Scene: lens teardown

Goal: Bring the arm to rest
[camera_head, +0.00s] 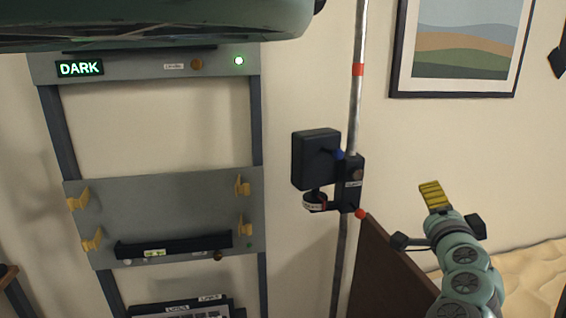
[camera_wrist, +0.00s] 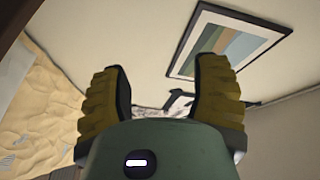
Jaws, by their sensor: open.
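My gripper (camera_head: 434,196) is at the right of the head view, at the end of my green arm, with its yellow ridged fingers pointing up. It is in front of the wall, above a brown panel. In the wrist view my gripper (camera_wrist: 163,95) shows both yellow fingers spread wide apart. Nothing is between them. Part of a large green piece of my own body covers the top left of the head view.
A grey rack (camera_head: 165,185) with yellow hooks and a lit DARK sign (camera_head: 80,68) stands left. A metal pole (camera_head: 356,100) holds a black device (camera_head: 316,158) left of my gripper. The brown panel (camera_head: 385,265) is close below. A framed picture (camera_head: 460,45) hangs above.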

